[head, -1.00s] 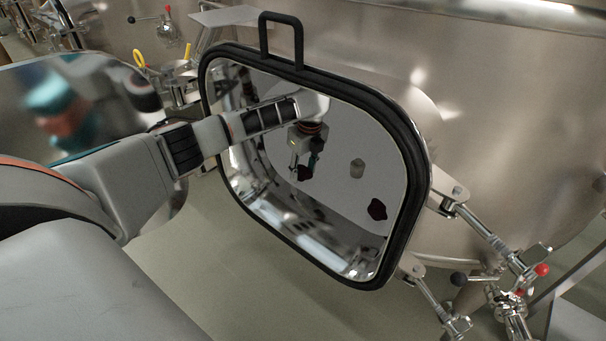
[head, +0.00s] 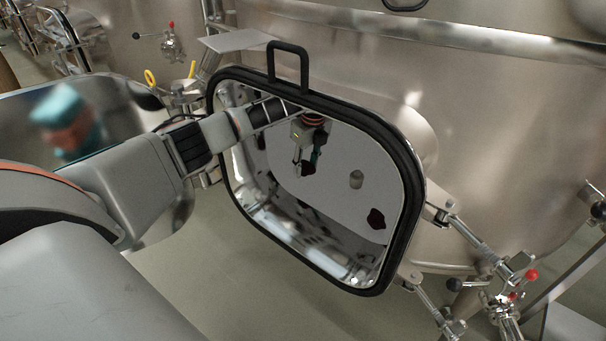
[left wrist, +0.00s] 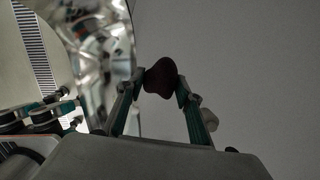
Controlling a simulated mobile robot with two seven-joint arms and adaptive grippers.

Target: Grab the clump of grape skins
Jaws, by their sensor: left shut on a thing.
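A dark red clump of grape skins (head: 309,169) is between the fingertips of my left gripper (head: 307,163), inside the vat's open hatch. In the left wrist view the rounded clump (left wrist: 160,78) is pinched between both fingertips (left wrist: 161,82), and the gripper is shut on it. The clump appears clear of the pale vat floor. A second dark red clump (head: 376,218) lies on the floor to the lower right. My right gripper is not in view.
The black-rimmed hatch frame (head: 414,190) surrounds my left arm. A small grey cylinder (head: 356,179) stands on the pale floor (head: 335,205) between the two clumps. Steel hatch clamps (head: 470,240) stick out at the right. Pale floor around the cylinder is free.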

